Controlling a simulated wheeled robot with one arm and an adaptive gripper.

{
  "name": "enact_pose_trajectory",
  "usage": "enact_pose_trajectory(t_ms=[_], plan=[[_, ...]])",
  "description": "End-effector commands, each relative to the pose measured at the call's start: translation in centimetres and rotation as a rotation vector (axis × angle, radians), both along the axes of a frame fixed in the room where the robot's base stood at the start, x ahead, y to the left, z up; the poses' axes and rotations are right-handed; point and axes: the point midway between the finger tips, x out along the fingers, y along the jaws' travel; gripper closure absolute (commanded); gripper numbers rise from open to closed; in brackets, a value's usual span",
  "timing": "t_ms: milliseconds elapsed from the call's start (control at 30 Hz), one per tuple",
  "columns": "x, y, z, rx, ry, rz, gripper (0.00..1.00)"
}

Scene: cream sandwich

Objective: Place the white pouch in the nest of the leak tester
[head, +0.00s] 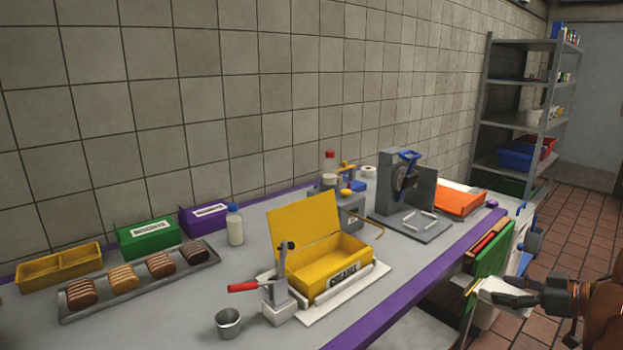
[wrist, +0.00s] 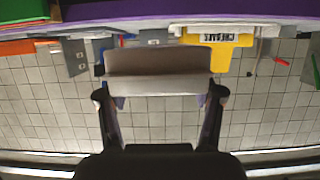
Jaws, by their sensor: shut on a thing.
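My gripper (head: 512,293) is at the right edge of the head view, in front of the bench's purple edge, shut on the white pouch (head: 492,285). In the wrist view the pouch (wrist: 158,84) is a pale, wide block spanning both fingers of my gripper (wrist: 160,100). A grey machine (head: 396,185) with a blue handle stands on the bench, with white rails on its grey base plate (head: 408,229); it may be the leak tester, but I cannot tell for certain. The pouch is apart from it, to the right and nearer.
A yellow lidded box (head: 343,252) stands open beside a red-handled lever device (head: 272,289). A metal cup (head: 228,322) and a tray of biscuits (head: 130,284) are further left. Green and red boards (head: 490,256) stand close behind my gripper. A shelf rack (head: 522,120) is at the back right.

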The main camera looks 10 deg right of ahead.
Motion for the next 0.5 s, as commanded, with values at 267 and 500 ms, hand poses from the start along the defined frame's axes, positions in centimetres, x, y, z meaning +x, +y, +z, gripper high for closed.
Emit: enact_pose_trajectory(t_ms=[267,500], plan=[[2.9,1.9,1.1,-0.001,0.001,0.002,0.67],[5.7,3.7,2.3,0.0,0.0,-0.005,0.67]])
